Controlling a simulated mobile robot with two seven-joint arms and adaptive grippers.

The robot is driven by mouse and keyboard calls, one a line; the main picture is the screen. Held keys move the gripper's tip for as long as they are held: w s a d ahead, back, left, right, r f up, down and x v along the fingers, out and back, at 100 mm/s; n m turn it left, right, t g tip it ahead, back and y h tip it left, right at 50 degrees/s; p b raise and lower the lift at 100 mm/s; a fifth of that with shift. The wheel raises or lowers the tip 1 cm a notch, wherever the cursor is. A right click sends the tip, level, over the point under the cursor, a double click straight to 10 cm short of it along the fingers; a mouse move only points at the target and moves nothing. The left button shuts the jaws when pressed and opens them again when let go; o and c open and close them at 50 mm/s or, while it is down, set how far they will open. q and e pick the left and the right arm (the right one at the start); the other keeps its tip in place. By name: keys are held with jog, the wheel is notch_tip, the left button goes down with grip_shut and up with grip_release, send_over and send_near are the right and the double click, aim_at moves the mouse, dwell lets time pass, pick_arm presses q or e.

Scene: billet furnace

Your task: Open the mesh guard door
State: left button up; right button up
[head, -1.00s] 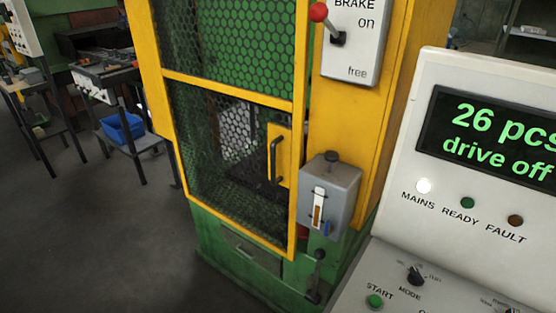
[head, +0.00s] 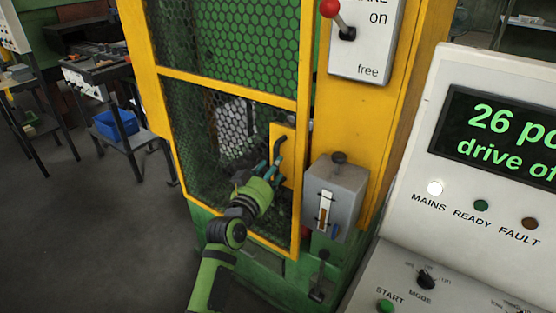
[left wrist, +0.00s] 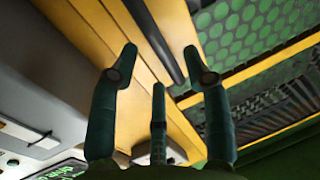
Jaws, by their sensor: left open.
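The mesh guard door (head: 232,91) is a yellow-framed panel of hexagonal mesh on the green and yellow machine, and it looks shut. Its dark bar handle (head: 276,147) stands on a yellow plate near the right edge. My left gripper (head: 274,168) is open at the lower part of the handle, fingers pointing at the door. In the left wrist view the dark handle (left wrist: 152,38) runs between the spread fingertips (left wrist: 158,62), and the yellow frame (left wrist: 94,28) is behind it. I cannot tell whether any finger touches the handle. My right gripper is out of view.
A grey box (head: 336,190) with a slot and knob sits right of the door. A brake panel (head: 362,50) with a red-knobbed lever is above it. A control console (head: 440,235) stands at the right. The floor (head: 100,235) at left is clear, before a workbench.

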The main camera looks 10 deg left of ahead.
pick_arm(q)
jog(key=shift+w+d+p, duration=0.15)
jog(key=shift+w+d, duration=0.1)
jog(key=shift+w, duration=0.85)
jog(key=shift+w+d+p, duration=0.15)
jog(key=shift+w+d, duration=0.05)
jog(key=shift+w, duration=0.9)
grip_shut()
